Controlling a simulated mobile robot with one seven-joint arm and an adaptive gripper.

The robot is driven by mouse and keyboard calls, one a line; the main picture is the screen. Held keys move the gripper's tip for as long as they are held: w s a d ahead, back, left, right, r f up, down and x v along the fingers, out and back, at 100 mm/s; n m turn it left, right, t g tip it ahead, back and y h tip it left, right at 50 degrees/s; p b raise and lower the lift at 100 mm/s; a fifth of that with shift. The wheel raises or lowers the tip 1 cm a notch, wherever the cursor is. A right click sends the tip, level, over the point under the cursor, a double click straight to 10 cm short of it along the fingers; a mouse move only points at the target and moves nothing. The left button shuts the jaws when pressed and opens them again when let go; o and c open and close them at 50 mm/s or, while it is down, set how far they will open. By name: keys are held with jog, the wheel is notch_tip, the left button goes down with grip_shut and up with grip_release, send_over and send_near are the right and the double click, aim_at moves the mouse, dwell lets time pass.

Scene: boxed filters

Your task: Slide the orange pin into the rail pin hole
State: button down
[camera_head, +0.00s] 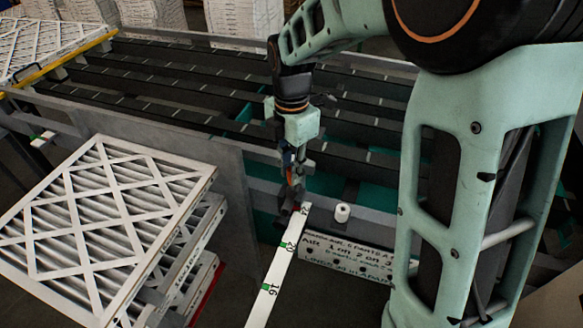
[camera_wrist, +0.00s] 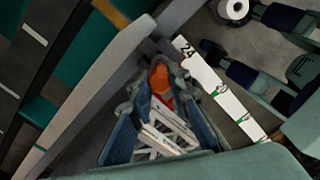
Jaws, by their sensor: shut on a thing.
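The orange pin (camera_wrist: 158,77) shows between the fingers of my gripper (camera_wrist: 156,98) in the wrist view, with a red part just below it. My gripper is shut on the pin. In the head view my gripper (camera_head: 292,184) points down over the conveyor's near edge, just above the 24 end of the white numbered rail (camera_head: 276,273). The rail also shows right of the fingers in the wrist view (camera_wrist: 222,92). The pin is hard to make out in the head view. I cannot make out the rail pin hole, or whether the pin touches the rail.
A stack of white-framed filters (camera_head: 105,225) stands at the left, close to the rail. The slatted conveyor (camera_head: 190,85) lies behind. A white roll (camera_head: 342,212) and a lettered sign (camera_head: 345,255) are right of the rail. Another filter (camera_head: 45,42) lies at the far left.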

jog(key=shift+f+b, duration=0.7)
jog(key=shift+f, duration=0.5)
jog(key=c, duration=1.7)
grip_release()
jog(key=shift+c, duration=0.2)
notch_tip(320, 180, up, 12)
